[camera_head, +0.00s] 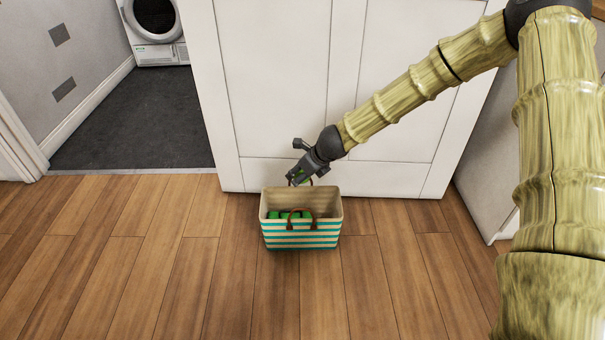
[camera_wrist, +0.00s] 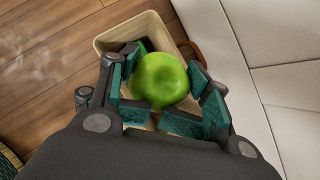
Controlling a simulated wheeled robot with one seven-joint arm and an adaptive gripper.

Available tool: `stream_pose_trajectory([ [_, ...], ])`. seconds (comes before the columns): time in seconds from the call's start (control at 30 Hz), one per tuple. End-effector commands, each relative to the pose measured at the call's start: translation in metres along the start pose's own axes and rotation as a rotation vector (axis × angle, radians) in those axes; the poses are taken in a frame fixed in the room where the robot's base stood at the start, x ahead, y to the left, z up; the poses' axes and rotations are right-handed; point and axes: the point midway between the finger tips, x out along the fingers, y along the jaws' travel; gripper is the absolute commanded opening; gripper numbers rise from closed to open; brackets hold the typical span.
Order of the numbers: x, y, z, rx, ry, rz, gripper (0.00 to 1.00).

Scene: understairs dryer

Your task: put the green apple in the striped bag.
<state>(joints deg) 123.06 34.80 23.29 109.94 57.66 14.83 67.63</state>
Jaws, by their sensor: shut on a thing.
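The striped bag (camera_head: 272,238) is an open, cream and teal striped tote with brown handles. It stands upright on the wooden floor in front of a white panel. My gripper (camera_head: 298,181) is over the back part of the bag's opening. In the wrist view, my gripper (camera_wrist: 166,88) is shut on the green apple (camera_wrist: 160,78), with teal pads on both sides of it. The bag's rim (camera_wrist: 112,41) shows behind the apple. In the head view, the apple is mostly hidden by the gripper.
Green and dark contents (camera_head: 276,215) show inside the bag, but I cannot tell what they are. The white panelled front (camera_head: 270,90) rises close behind the bag. Wooden floor (camera_head: 150,270) is clear around it. A white dryer (camera_head: 157,30) stands at the back left.

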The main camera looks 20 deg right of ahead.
Motion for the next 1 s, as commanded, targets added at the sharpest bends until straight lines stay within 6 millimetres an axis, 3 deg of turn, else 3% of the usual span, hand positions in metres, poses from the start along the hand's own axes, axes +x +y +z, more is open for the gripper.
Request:
stream_pose_trajectory([
  [0.2, 0.019, 0.0, -0.012, 0.0, 0.0, 0.0, 0.22],
  [0.6, 0.022, 0.0, -0.014, 0.0, 0.0, 0.0, 0.22],
  [0.63, 0.022, 0.0, -0.014, 0.0, 0.0, 0.0, 0.5],
  [0.9, 0.022, 0.0, -0.014, 0.0, 0.0, 0.0, 0.99],
  [1.0, 0.022, 0.0, -0.014, 0.0, 0.0, 0.0, 1.0],
])
